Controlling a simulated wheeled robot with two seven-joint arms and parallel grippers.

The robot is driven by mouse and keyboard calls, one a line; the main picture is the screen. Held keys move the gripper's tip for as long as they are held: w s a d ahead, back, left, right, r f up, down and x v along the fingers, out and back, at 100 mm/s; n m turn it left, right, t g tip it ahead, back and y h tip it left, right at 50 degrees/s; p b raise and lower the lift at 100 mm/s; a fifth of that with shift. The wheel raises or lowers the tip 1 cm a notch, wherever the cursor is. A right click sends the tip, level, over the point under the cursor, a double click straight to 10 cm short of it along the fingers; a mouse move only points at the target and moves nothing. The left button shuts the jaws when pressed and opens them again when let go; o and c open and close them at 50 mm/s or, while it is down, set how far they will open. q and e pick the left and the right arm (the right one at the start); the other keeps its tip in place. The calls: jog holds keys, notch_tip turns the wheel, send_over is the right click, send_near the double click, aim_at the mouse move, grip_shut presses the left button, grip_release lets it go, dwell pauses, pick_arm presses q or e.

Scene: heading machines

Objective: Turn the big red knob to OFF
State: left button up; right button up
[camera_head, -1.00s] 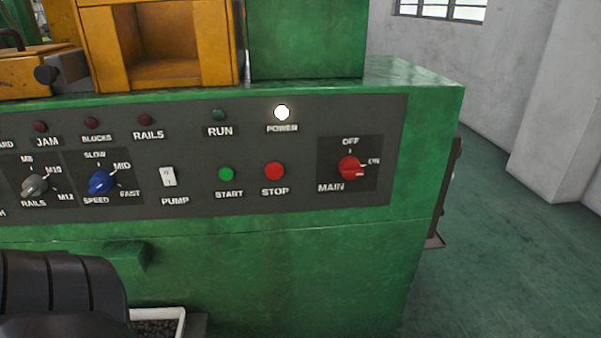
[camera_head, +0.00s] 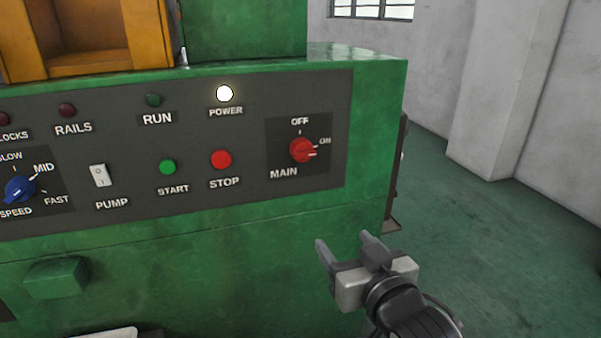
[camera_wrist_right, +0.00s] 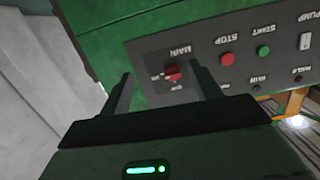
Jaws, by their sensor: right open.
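The big red knob (camera_head: 302,150), labelled MAIN, is on a dark plate at the right end of the control panel. OFF is marked above it and ON to its upper right; its pale pointer mark is on the right side, toward ON. In the right wrist view the knob (camera_wrist_right: 172,73) appears upside down, between the fingers but farther off. My right gripper (camera_head: 342,245) is open and empty, below and right of the knob, apart from the panel. It also shows in the right wrist view (camera_wrist_right: 160,85). My left gripper is not in view.
The panel (camera_head: 250,180) also carries a red STOP button (camera_head: 221,160), green START button (camera_head: 167,167), white PUMP switch (camera_head: 100,175) and blue SPEED knob (camera_head: 20,189). The POWER lamp (camera_head: 224,94) is lit. A green box (camera_head: 56,277) juts out below. Floor at right is clear.

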aim_at(306, 157)
notch_tip(306, 157, up, 7)
jog(key=w+a+t+b, duration=0.1)
jog(key=w+a+t, duration=0.1)
jog(key=w, duration=0.1)
jog(key=x, duration=1.5)
jog(key=shift+a+r+b, duration=0.1)
jog(key=shift+a+b, duration=0.1)
jog(key=shift+b, duration=0.2)
jog(key=c, duration=1)
